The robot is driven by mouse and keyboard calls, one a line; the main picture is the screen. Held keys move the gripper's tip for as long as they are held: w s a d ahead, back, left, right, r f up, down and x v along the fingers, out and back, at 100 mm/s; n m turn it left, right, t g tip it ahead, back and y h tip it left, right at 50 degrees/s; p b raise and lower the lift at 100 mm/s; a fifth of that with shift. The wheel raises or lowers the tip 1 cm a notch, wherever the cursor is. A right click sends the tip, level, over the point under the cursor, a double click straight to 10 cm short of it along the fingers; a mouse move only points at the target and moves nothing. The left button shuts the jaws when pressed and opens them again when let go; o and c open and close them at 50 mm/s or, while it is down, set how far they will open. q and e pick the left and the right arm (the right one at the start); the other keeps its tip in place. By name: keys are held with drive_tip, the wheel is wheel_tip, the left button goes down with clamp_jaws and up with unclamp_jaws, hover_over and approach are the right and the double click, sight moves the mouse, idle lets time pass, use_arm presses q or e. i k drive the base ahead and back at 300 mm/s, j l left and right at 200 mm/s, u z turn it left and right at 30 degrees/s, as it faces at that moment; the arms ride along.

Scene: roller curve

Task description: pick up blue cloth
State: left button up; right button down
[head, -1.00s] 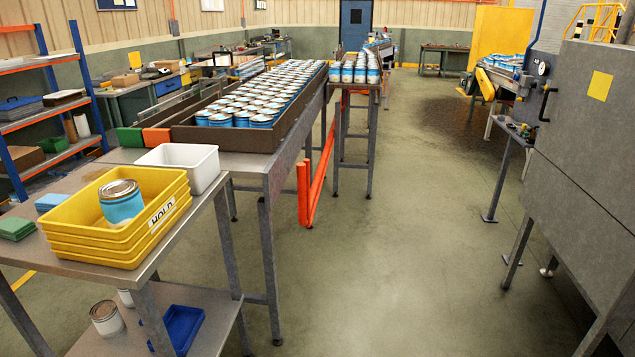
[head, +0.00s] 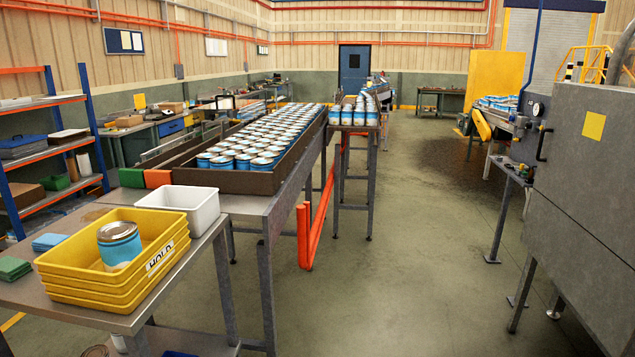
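A small stack of folded blue cloth (head: 49,242) lies flat on the metal side table at the left, behind a stack of green cloths (head: 13,268). It is left of the yellow trays and apart from them. Neither of my grippers shows in the head view, so nothing is seen touching the cloth.
Stacked yellow trays (head: 75,283) hold a blue can (head: 119,246). A white bin (head: 204,207) stands behind them on the metal table (head: 200,250). A conveyor (head: 240,182) full of cans runs away. A grey machine (head: 580,170) stands right; the floor between (head: 400,270) is clear.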

sight(46, 241)
drive_tip(key=u, duration=1.4)
